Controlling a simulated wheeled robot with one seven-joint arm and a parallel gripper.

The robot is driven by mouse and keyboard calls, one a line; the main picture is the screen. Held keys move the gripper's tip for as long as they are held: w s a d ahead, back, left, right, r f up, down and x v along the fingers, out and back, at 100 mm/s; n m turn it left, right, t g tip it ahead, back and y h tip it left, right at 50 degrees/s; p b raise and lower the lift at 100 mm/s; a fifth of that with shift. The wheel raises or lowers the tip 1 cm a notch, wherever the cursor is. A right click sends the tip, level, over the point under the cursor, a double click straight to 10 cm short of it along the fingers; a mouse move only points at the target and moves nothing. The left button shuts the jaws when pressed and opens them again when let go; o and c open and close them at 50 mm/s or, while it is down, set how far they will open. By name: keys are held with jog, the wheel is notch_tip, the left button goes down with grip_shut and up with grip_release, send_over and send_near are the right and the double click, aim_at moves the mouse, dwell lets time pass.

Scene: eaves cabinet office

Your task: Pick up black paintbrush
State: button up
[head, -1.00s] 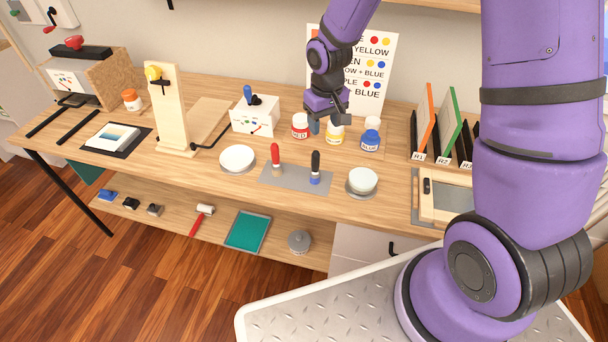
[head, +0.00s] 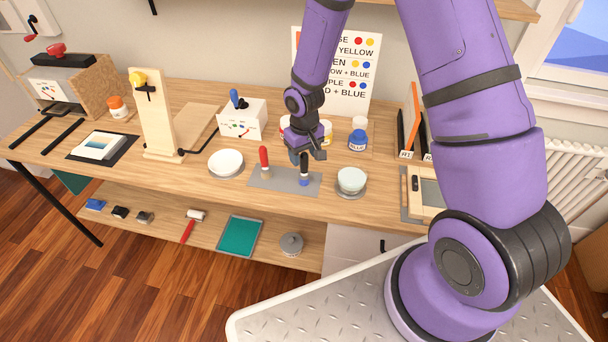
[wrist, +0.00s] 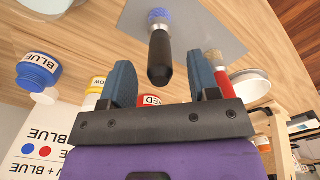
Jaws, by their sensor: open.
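The black paintbrush (head: 304,171) has a black handle and blue bristles and stands bristles down on a grey mat (head: 270,181) on the desk. In the wrist view the black paintbrush (wrist: 160,58) lies ahead of the fingers, its handle end pointing toward the gap between them. My gripper (head: 308,156) is open and empty, just above the handle in the head view. In the wrist view my gripper (wrist: 164,84) shows two blue fingers apart, with the handle end near the gap. Whether they touch it cannot be told.
A red-handled brush (head: 264,160) stands on the same mat to the left. A white bowl (head: 226,163) is farther left and another bowl (head: 351,180) is close on the right. A blue paint jar (head: 358,140) and other jars stand behind.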

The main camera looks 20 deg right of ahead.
aim_at(304, 162)
jog(key=shift+f, duration=1.6)
jog(key=c, duration=1)
jog(key=shift+r, duration=0.15)
